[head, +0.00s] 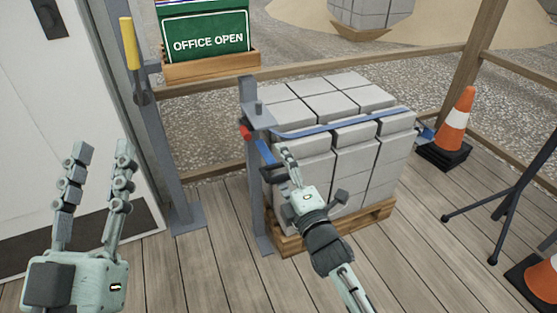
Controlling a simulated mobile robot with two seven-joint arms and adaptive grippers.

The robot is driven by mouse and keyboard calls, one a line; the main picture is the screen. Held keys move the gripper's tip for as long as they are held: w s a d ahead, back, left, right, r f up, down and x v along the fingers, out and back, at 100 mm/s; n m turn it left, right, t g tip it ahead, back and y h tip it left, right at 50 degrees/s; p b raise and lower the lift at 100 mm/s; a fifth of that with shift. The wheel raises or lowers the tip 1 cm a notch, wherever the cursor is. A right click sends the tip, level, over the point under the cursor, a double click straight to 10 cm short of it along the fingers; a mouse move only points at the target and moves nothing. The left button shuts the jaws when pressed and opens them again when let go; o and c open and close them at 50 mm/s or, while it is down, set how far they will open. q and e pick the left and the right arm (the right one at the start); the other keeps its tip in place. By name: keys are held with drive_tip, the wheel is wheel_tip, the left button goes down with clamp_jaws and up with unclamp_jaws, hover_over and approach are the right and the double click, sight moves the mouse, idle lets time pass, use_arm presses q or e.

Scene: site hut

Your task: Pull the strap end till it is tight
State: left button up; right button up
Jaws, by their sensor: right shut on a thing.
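A blue strap (340,125) runs across the pale block stack (350,160), from the grey post (254,190) at the left to the stack's right side. A short blue strap end (265,152) hangs at the post, beside a red part (245,132). My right gripper (281,164) is at the stack's left front and is shut on this strap end; its fingers hide the lower part of the strap. My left gripper (99,158) is open and empty, fingers up, in front of the white door.
The stack stands on a wooden pallet (340,228). An orange cone (456,125) and dark tripod legs (500,205) are at the right, with another cone (540,280) at the lower right. A yellow-handled lever (131,45) is at the upper left. Plank floor lies open in front.

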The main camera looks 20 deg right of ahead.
drive_tip(key=shift+s+r+t, duration=0.15)
drive_tip(key=shift+s+r, duration=0.35)
drive_tip(key=shift+s, duration=0.3)
drive_tip(key=shift+s+r+t, duration=0.15)
drive_tip(key=shift+s+r, duration=0.3)
drive_tip(key=shift+s, duration=0.35)
drive_tip(key=shift+c, duration=0.2)
drive_tip(key=shift+s, duration=0.45)
drive_tip(key=shift+c, duration=1.4)
drive_tip(key=shift+s+f, duration=0.35)
drive_tip(key=shift+s, duration=0.55)
drive_tip(key=shift+s+f, duration=0.35)
drive_tip(key=shift+s, duration=0.55)
